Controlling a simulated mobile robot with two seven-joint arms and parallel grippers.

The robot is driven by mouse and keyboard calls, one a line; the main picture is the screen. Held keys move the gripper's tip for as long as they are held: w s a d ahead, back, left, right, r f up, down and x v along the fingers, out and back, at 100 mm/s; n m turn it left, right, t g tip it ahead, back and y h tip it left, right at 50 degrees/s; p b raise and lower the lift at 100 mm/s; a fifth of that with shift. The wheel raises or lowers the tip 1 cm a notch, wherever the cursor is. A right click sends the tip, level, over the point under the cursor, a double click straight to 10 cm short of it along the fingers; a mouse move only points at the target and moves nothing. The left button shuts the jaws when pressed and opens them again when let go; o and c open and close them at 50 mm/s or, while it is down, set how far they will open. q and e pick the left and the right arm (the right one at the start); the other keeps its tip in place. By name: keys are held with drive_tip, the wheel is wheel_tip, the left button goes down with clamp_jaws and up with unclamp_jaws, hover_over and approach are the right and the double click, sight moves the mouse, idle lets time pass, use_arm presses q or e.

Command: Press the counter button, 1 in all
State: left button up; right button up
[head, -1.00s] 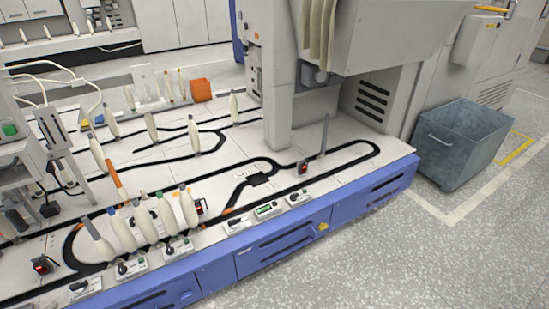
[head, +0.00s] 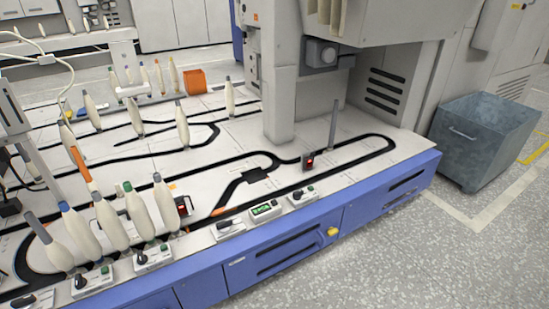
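A small white counter unit with a green display (head: 264,211) sits on the front edge of the machine table, in the middle of the head view. Its button is too small to make out clearly. A control box with a dark knob (head: 229,227) stands to its left, and a similar box (head: 302,197) to its right. Neither of my grippers is in the head view, and nothing of mine covers the counter.
Several cream bobbins (head: 165,205) stand upright at the front left of the table. A grey post (head: 333,125) rises behind the counter. A large machine column (head: 281,95) stands farther back. A grey bin (head: 484,140) is on the floor at right. The floor in front is free.

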use_arm(q)
clamp_jaws()
drive_tip(key=shift+w, duration=0.1)
idle(1.3)
